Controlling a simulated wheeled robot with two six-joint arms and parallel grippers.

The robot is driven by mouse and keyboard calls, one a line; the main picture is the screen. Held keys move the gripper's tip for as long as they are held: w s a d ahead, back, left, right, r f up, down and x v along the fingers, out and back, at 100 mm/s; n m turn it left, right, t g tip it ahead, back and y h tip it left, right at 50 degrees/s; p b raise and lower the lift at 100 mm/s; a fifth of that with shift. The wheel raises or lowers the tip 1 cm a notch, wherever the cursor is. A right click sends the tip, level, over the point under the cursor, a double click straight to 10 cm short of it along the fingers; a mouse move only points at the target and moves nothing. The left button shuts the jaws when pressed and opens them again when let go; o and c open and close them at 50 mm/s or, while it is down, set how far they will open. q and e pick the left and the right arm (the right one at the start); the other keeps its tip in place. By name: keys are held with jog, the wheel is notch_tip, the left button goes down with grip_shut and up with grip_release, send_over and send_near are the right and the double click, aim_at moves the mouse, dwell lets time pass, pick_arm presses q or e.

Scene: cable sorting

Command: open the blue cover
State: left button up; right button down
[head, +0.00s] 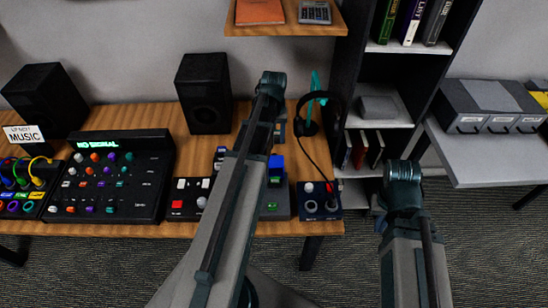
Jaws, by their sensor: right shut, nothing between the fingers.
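The blue cover (276,163) is a small bright blue piece on a dark control box (280,207) near the table's front edge. It is partly hidden by my left arm, which crosses in front of it. Whether the cover is raised or flat is hard to tell.
Beside the box are a small panel with a red button (186,205) and a joystick panel (320,201). A headphone stand (312,117), two black speakers (203,92) and a large mixer (110,177) share the wooden table. A bookshelf (375,100) stands behind, right.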

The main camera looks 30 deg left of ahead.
aim_at(274, 154)
pick_arm(q)
notch_tip(274, 154, down, 8)
jog(key=b, duration=0.7)
grip_shut()
dwell(1.1)
